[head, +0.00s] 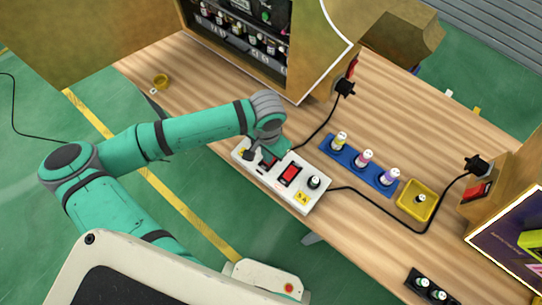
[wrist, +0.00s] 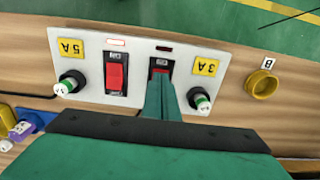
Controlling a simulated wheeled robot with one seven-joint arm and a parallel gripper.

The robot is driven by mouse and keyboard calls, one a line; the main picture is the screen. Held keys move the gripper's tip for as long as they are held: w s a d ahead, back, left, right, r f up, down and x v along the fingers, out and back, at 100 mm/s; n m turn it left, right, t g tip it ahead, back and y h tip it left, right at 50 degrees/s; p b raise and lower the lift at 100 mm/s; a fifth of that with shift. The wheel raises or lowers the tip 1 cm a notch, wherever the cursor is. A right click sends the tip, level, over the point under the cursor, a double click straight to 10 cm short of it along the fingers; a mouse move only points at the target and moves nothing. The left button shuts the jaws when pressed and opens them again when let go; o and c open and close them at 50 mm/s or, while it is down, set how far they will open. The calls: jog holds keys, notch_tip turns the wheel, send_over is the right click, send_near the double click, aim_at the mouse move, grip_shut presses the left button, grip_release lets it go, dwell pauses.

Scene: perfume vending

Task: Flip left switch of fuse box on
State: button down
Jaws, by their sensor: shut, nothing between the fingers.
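The white fuse box (head: 276,185) lies on the wooden counter, with two red switches. The left switch (head: 263,168), beside the 3A label, is mostly hidden by my gripper (head: 267,158) in the head view. In the upside-down wrist view this switch (wrist: 160,71) shows only at its top edge, behind my gripper (wrist: 161,82). My gripper is shut and empty, its tip at or just over that switch; contact cannot be told. The right switch (head: 290,174) is fully visible, beside the 5A label (head: 302,197). The indicator by the left switch looks dark; the other looks bright with a red outline.
Fuse knobs stand at both ends of the box, one (head: 314,181) at the right. A blue tray (head: 350,165) with several bottles and a yellow tray (head: 408,208) stand to the right. Black cables run across the counter. A vending cabinet (head: 305,60) stands behind.

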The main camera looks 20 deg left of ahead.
jog(key=shift+w+f, duration=0.1)
jog(key=shift+f, duration=0.45)
dwell(0.4)
jog(key=shift+r, duration=1)
jog(key=shift+a+r, duration=0.1)
jog(key=shift+r, duration=2.45)
